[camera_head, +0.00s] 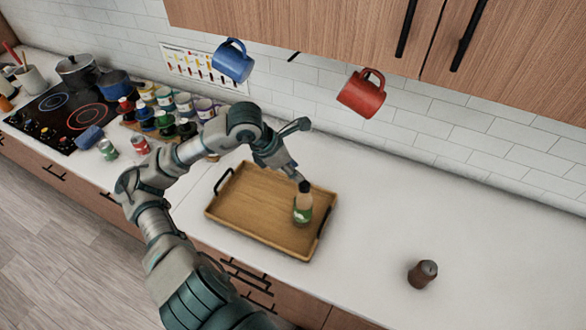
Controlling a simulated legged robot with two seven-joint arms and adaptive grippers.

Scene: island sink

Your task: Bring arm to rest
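My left arm reaches in from the bottom left across the counter. Its gripper (299,146) is open, with the fingers spread apart and nothing visible between them. It hangs over the far side of a wooden tray (238,221) with black handles. A small bottle (303,208) with a dark cap and green label stands upright on the right part of the tray. The lower gripper finger appears close to the bottle's cap; I cannot tell whether they touch. My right gripper is not in view.
A brown shaker (422,274) stands alone at right on the white counter (480,240), which is otherwise clear there. Blue (233,61) and red (362,93) mugs hang under the cabinet. Several jars (165,118) and a stove (68,115) with pots are at left.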

